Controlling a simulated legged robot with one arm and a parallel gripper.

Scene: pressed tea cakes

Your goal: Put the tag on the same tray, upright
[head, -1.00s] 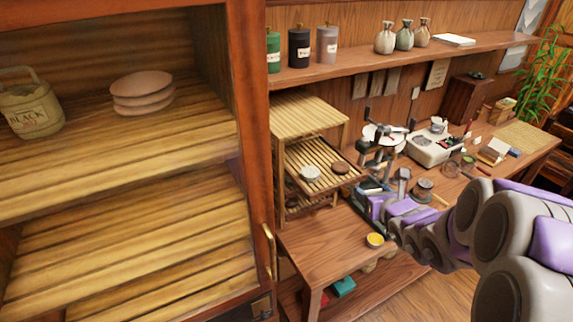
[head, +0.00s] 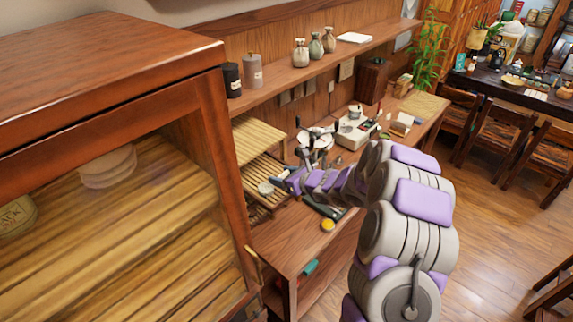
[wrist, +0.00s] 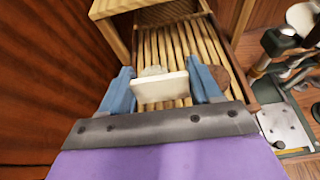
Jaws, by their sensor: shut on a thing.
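My gripper (wrist: 160,88) is shut on a small white tag (wrist: 160,96), held between its two blue fingers across the slatted bamboo tray (wrist: 178,45). I cannot tell whether the tag touches the slats. A pale tea cake (wrist: 152,71) shows just behind the tag, partly hidden by it. A dark brown tea cake (wrist: 221,77) lies at the tray's right side, partly hidden by the right finger. In the head view my gripper (head: 281,182) is at the tray (head: 263,168), beside the pale cake (head: 265,188); the tag and dark cake cannot be made out there.
A slatted shelf (head: 257,137) stands above the tray. A wooden cabinet (head: 212,150) is close on the left. A metal device (head: 318,138) stands on the bench to the right. A yellow-topped round container (head: 327,225) is on the near bench top, which is otherwise fairly clear.

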